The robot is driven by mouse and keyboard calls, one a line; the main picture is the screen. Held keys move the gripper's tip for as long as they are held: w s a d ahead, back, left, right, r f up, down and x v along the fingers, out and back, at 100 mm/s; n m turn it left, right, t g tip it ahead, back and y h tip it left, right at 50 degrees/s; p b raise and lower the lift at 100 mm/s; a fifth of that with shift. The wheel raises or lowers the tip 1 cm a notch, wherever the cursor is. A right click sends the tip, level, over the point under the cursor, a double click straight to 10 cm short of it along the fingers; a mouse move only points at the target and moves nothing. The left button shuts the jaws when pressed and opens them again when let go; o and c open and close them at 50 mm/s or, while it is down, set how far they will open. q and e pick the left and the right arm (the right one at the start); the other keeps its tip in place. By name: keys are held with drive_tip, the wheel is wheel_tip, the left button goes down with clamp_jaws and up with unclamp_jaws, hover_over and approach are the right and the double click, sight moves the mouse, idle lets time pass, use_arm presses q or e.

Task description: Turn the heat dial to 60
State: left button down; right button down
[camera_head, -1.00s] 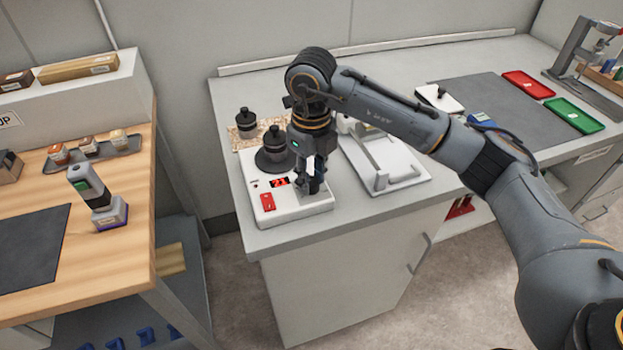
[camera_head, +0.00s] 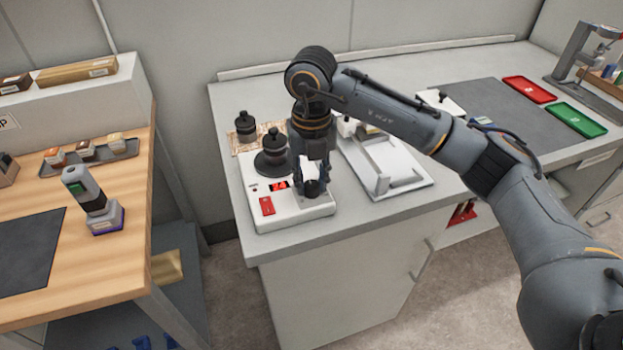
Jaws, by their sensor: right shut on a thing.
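The white hot plate (camera_head: 290,213) stands near the front left corner of the grey bench. Its red display (camera_head: 279,186) seems to read 34, though the digits are small. A red switch (camera_head: 267,206) sits below the display. My right gripper (camera_head: 313,191) points straight down over the right part of the hot plate's front and is shut at the place of the heat dial. The dial itself is hidden by the fingers. A black knobbed weight (camera_head: 273,145) stands on the dark round plate behind the display. My left gripper does not show.
A second black weight (camera_head: 245,124) stands behind on a speckled mat. A white press-like device (camera_head: 390,170) is just right of my gripper. A red tray (camera_head: 529,89) and green tray (camera_head: 576,119) lie far right. A wooden table (camera_head: 130,200) is at left.

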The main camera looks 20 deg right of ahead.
sight(312, 185)
idle(0.3)
drive_tip(key=c, duration=1)
unclamp_jaws()
wheel_tip(312, 185, up, 12)
